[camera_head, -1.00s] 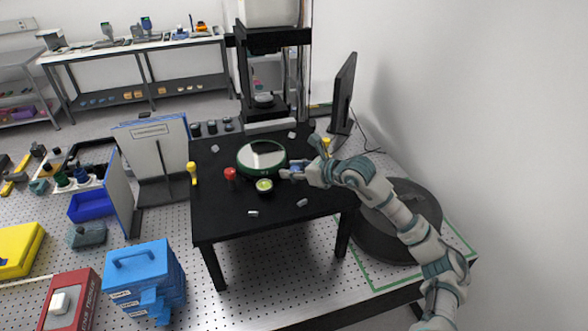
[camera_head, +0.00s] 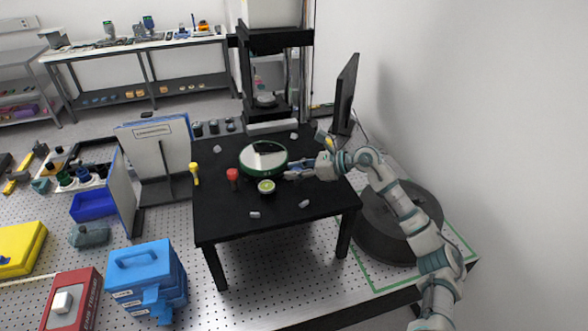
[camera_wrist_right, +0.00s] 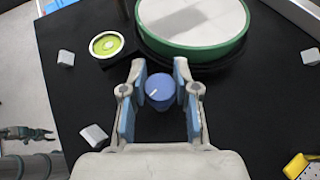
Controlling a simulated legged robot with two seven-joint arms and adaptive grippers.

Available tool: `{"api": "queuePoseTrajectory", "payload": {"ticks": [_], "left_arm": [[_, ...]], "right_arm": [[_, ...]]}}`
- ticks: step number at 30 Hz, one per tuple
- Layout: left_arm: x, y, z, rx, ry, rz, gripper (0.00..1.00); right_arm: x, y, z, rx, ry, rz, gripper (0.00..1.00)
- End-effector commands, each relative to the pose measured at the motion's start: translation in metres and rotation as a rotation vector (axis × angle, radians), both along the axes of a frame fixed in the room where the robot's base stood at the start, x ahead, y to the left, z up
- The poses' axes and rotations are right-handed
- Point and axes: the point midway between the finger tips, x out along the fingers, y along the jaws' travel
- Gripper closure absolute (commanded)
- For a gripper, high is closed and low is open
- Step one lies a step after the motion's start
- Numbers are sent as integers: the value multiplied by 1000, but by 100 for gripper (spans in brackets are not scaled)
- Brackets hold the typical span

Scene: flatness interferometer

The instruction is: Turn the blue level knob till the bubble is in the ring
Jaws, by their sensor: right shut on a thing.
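The blue level knob (camera_wrist_right: 160,90) has a white mark on its top, pointing to the lower left in the right wrist view. My right gripper (camera_wrist_right: 160,82) is shut on the knob, with a finger on either side. In the head view the right gripper (camera_head: 296,173) reaches in from the right and mostly hides the knob. The round green bubble level (camera_wrist_right: 107,44) sits beside the knob, up and left in the wrist view; it also shows in the head view (camera_head: 266,187). A pale spot shows near its middle, but bubble and ring are too small to tell apart. My left gripper is out of view.
A green-rimmed round plate (camera_wrist_right: 193,48) stands close past the knob. A red knob (camera_head: 232,178) and a yellow knob (camera_head: 194,175) stand on the black table (camera_head: 225,225). Small grey blocks (camera_wrist_right: 94,136) lie about. A monitor (camera_head: 345,95) stands behind my right arm.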

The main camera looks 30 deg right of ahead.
Motion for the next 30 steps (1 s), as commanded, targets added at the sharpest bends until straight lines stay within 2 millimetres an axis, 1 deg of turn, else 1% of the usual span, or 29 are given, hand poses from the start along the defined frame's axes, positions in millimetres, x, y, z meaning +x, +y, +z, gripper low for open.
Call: {"api": "queuePoseTrajectory", "payload": {"ticks": [6, 12, 19, 30], "left_arm": [[0, 1, 7, 1, 0, -1, 52], [0, 1, 11, 2, -1, -2, 52], [0, 1, 12, 2, 0, -2, 52], [0, 1, 12, 2, 0, -2, 52]], "right_arm": [[1, -2, -1, -1, 7, 142, 100], [0, -2, -1, -4, 7, 232, 100], [0, -2, -2, -5, 6, 276, 100], [0, -3, -2, -6, 6, 279, 100]]}}
